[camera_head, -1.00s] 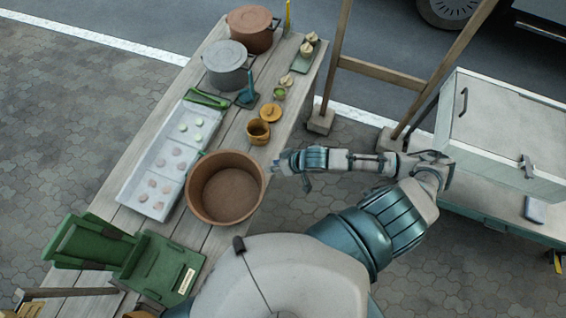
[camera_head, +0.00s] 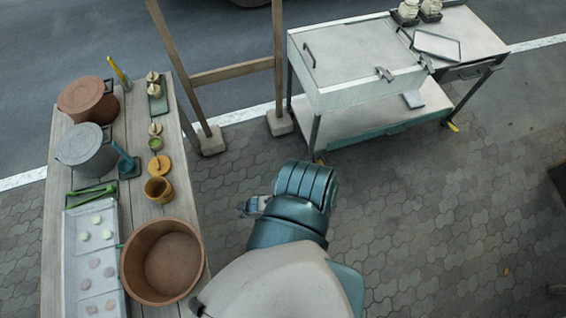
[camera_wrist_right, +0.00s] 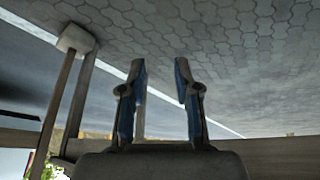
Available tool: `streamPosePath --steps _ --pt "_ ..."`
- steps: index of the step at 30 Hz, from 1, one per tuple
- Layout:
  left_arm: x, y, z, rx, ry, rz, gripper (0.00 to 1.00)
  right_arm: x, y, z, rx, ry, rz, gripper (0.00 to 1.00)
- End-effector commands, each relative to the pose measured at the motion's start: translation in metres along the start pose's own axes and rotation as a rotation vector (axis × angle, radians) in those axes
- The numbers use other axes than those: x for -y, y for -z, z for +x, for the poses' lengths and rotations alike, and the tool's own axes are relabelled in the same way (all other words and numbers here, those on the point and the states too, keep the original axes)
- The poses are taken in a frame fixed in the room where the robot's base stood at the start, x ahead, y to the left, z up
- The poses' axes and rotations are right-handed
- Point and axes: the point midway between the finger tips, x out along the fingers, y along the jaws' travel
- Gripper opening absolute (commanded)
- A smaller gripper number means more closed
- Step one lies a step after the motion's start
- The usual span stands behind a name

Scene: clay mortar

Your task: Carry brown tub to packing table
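The brown tub (camera_head: 165,264) is round, wide and empty. It stands upright on the wooden table at the lower left of the head view, and no gripper touches it. My right arm is folded up to the right of the tub, apart from it; its hand cannot be made out clearly in the head view. In the right wrist view my right gripper (camera_wrist_right: 160,78) has its two blue-padded fingers apart with nothing between them. My left gripper is not in view. I cannot tell which surface is the packing table; a white workbench (camera_head: 362,50) stands at the upper right.
The wooden table (camera_head: 180,190) also holds two lidded pots (camera_head: 88,98), a yellow mug (camera_head: 159,190) and a white tray (camera_head: 92,250) with small discs. A wooden frame (camera_head: 232,72) stands between table and workbench. Paved floor (camera_head: 440,220) at right is open.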

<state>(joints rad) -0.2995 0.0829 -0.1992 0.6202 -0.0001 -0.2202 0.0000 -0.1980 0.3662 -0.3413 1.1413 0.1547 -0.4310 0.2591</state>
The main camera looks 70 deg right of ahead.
Motion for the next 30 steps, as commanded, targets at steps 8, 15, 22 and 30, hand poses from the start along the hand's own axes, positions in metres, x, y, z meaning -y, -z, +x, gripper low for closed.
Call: streamPosePath --steps 8,15,22,30 --pt "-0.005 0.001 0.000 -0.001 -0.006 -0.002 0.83 0.067 -0.205 0.008 0.256 0.026 -0.084 0.32" --pt "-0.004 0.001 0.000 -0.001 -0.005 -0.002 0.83 0.099 -0.271 -0.007 0.339 0.064 -0.123 0.32" --pt "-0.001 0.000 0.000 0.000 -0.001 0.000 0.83 0.100 -0.274 -0.008 0.342 0.067 -0.126 0.32" --pt "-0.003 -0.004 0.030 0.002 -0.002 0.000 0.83 0.102 -0.287 0.019 0.344 0.065 -0.125 0.32"
